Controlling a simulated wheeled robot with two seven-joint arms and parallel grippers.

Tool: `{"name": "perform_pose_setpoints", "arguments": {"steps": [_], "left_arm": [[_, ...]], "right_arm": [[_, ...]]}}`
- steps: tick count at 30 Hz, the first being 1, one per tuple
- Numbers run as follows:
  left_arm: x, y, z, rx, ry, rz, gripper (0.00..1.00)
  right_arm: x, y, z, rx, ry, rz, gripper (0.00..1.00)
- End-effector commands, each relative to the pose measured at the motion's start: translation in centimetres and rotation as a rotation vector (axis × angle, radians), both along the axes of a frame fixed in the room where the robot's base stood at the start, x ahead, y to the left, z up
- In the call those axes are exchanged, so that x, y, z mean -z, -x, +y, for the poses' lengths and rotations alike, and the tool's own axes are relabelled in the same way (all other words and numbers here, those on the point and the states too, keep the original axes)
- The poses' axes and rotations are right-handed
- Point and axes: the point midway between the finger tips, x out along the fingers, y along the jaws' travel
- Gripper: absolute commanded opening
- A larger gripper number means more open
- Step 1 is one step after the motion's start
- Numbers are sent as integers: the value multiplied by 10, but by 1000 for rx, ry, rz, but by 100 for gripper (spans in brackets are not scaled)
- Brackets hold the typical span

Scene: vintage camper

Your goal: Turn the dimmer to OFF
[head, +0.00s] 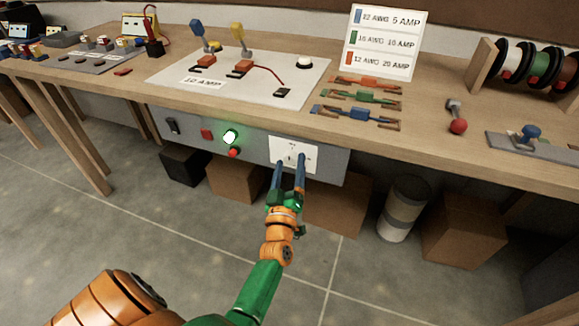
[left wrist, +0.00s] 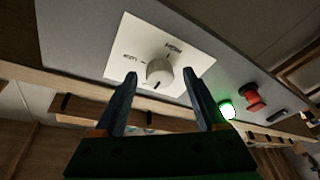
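The dimmer is a round white knob (left wrist: 159,72) on a white plate (left wrist: 190,48) with small printed labels that are tilted and hard to read. A dark mark on the knob points toward the bottom of the left wrist view. My right gripper is not in view.
The grey panel (head: 335,165) also carries a lit green lamp (head: 230,136), a red button (head: 235,153) and a black switch (head: 173,126). The wooden bench top (head: 440,90) overhangs above. Boxes (head: 235,180) and a can (head: 402,208) stand beneath; the floor in front is clear.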

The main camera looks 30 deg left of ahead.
Motion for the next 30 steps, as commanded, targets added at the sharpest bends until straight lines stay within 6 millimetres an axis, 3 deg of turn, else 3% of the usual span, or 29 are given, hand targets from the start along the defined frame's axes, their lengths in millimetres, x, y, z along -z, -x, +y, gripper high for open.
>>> {"name": "perform_pose_setpoints", "arguments": {"steps": [12,26,29,30], "left_arm": [[15,59,-29,1,1,3,73],[17,62,-32,4,0,6,73],[39,58,-50,80,-18,126,73],[61,58,-65,144,-34,233,73]], "right_arm": [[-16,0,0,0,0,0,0],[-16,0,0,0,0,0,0],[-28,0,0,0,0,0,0],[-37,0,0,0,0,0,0]]}}
